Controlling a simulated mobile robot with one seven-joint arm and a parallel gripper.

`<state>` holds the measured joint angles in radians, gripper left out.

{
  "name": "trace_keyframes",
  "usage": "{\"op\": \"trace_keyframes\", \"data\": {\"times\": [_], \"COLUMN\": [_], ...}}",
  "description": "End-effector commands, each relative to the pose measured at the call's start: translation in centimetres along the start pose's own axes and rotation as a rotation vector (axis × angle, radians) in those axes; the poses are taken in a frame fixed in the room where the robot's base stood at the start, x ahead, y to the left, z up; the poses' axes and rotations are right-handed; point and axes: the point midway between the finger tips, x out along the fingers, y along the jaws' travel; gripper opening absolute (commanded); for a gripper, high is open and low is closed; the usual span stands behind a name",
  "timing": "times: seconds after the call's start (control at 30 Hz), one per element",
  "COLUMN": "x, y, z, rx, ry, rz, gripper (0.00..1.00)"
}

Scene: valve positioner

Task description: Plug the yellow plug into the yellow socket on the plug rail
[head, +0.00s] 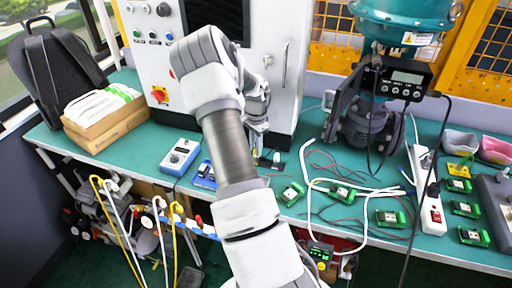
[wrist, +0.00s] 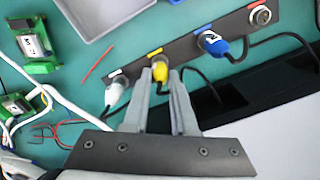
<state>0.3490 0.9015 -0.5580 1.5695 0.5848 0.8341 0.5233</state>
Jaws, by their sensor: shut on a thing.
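The yellow plug (wrist: 161,71) is between the fingertips of my gripper (wrist: 160,78) in the wrist view, and the gripper is shut on it. The plug's front end is at the dark plug rail (wrist: 232,28), beside the yellow label (wrist: 155,52). The yellow socket is hidden behind the plug, and I cannot tell how deep the plug sits. A dark cable runs from the plug to the right. In the head view my gripper (head: 258,150) points down in front of the cabinet; the plug is too small to tell there.
A white plug (wrist: 116,92) is at the rail left of my gripper, and a blue plug (wrist: 212,43) is at it on the right. A round metal connector (wrist: 261,15) is at the rail's right end. Green modules (wrist: 35,40) and loose wires lie to the left.

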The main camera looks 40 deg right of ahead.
Motion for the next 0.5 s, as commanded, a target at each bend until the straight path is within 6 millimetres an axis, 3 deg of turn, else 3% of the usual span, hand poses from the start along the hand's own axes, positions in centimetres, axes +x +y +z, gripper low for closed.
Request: {"op": "trace_keyframes", "data": {"times": [0.17,0.2,0.4,0.5], "x": [0.21,0.22,0.19,0.16], "y": [0.08,0.08,0.07,0.05], "z": [0.03,0.04,0.04,0.03], "rx": [0.0,0.0,0.0,0.0], "ry": [-0.001,-0.001,-0.001,0.0], "rz": [0.003,0.003,0.002,0.002], "gripper": [0.0,0.27,0.6,0.6]}}
